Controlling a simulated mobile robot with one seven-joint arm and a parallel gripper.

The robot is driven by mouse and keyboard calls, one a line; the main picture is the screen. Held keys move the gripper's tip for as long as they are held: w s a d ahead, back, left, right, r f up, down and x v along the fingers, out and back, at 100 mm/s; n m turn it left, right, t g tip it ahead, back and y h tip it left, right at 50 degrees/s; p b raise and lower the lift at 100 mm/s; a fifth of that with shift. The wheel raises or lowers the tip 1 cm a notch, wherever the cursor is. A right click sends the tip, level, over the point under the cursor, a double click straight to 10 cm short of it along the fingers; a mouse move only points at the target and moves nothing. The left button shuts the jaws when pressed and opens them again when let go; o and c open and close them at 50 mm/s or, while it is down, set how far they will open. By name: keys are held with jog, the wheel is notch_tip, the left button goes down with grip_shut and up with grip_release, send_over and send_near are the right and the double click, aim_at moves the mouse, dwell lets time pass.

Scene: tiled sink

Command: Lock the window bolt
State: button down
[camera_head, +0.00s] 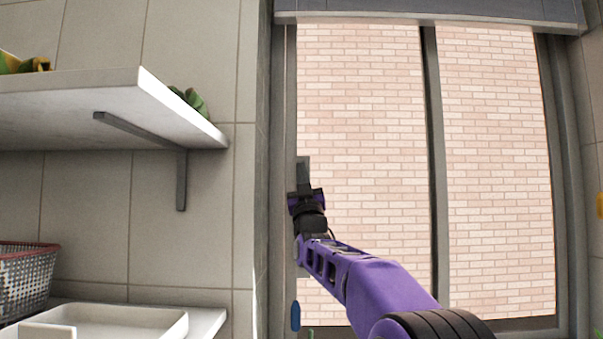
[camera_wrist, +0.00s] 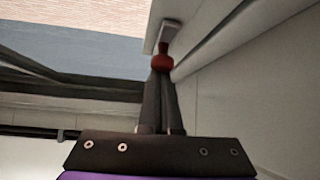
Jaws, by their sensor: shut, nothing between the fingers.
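The window (camera_head: 432,150) has a dark frame with a grey bolt or handle plate (camera_head: 303,166) on its left upright. In the wrist view my gripper's fingers (camera_wrist: 160,76) are together and end at the red piece. I cannot tell whether they touch it, nor the bolt's exact position.
A white shelf (camera_head: 110,100) on a dark bracket (camera_head: 181,175) juts from the tiled wall at left. A wire basket (camera_head: 25,280) and white tray (camera_head: 110,322) are at lower left. A blue item (camera_head: 295,315) is below my arm. A blind (camera_head: 430,12) tops the window.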

notch_tip(320, 180, down, 4)
jog(key=b, duration=0.3)
